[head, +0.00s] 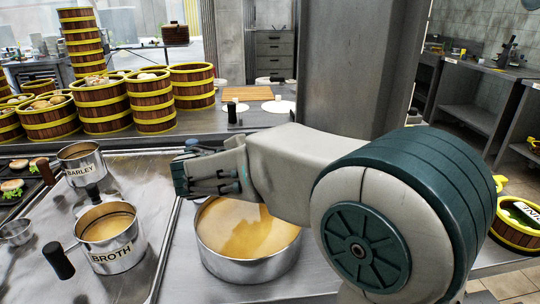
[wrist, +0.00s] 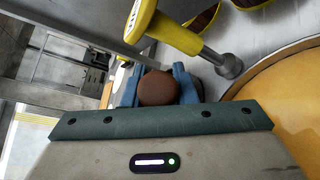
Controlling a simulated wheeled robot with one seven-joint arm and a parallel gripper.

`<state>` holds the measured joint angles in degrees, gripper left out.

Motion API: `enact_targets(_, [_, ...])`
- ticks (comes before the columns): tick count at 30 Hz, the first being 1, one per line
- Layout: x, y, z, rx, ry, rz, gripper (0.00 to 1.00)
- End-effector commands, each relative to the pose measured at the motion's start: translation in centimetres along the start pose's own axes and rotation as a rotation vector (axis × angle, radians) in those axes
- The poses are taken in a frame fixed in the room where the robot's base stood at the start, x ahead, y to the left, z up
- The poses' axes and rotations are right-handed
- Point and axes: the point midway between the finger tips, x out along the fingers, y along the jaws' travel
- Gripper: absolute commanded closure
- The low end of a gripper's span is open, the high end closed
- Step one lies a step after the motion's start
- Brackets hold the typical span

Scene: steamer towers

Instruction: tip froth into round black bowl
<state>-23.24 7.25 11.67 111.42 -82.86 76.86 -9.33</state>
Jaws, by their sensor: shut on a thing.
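The pot holds yellow-orange liquid (head: 258,232) with paler and darker patches. I cannot tell which patches are froth. I cannot make out a round black bowl in either view.
Pots labelled BROTH (head: 112,258) and BARLEY (head: 84,170) stand to the left. A black cylinder (head: 58,260) is beside the broth pot. Steamer towers (head: 103,103) line the back counter. A yellow tool (wrist: 165,30) with a metal end shows in the wrist view.

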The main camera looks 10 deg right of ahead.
Motion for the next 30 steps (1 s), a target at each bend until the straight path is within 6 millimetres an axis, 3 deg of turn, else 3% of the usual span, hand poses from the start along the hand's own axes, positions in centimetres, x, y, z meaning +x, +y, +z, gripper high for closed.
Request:
enact_targets(5, [0.5,-1.6,-1.2,0.002,0.000,0.001,1.00])
enact_targets(8, [0.3,-0.6,-0.6,-0.013,0.004,-0.013,1.00])
enact_targets(30, [0.6,1.6,0.0,-0.135,0.048,-0.124,1.00])
